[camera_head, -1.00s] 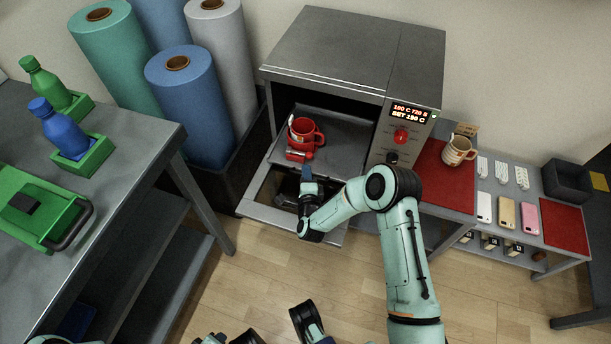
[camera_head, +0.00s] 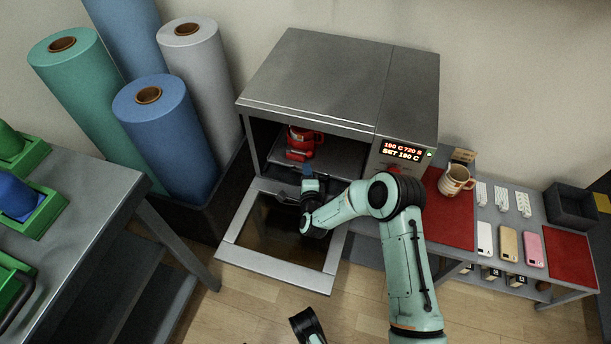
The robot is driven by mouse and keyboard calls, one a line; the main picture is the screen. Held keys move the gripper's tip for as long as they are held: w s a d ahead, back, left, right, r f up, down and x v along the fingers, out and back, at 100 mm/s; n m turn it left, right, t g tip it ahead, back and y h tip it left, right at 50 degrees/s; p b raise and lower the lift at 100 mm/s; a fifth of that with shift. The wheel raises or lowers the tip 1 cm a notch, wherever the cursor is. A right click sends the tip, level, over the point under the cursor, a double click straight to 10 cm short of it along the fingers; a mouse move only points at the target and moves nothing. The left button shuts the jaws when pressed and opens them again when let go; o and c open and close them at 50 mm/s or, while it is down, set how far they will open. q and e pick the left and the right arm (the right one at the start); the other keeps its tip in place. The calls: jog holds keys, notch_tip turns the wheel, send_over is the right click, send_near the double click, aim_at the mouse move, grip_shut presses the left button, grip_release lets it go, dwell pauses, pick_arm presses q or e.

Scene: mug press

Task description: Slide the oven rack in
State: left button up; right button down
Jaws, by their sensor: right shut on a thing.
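The oven (camera_head: 320,75) stands against the wall with its door (camera_head: 275,278) folded down flat. The grey oven rack (camera_head: 338,160) is mostly inside the cavity. A red mug (camera_head: 304,137) in a red holder stands on the rack's left part, under the oven's upper edge. My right gripper (camera_head: 308,176) is shut at the rack's front edge, just below the red mug; the arm hides the exact grip. My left gripper (camera_head: 308,325) shows only in part at the bottom edge, away from the oven, and its jaws are unclear.
A red mat and a cream mug (camera_head: 455,180) lie right of the oven, beside phones and a dark bin (camera_head: 573,205). Large rolls (camera_head: 160,130) stand at the left. A grey table (camera_head: 85,215) with green trays fills the lower left.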

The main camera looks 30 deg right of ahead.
jog(key=shift+w+d+r, duration=0.1)
jog(key=shift+w+d, duration=0.1)
jog(key=shift+d, duration=0.1)
jog(key=shift+d+r, duration=0.1)
jog(key=c, duration=1.2)
grip_release()
jog(key=shift+w, duration=0.1)
jog(key=shift+o, duration=0.2)
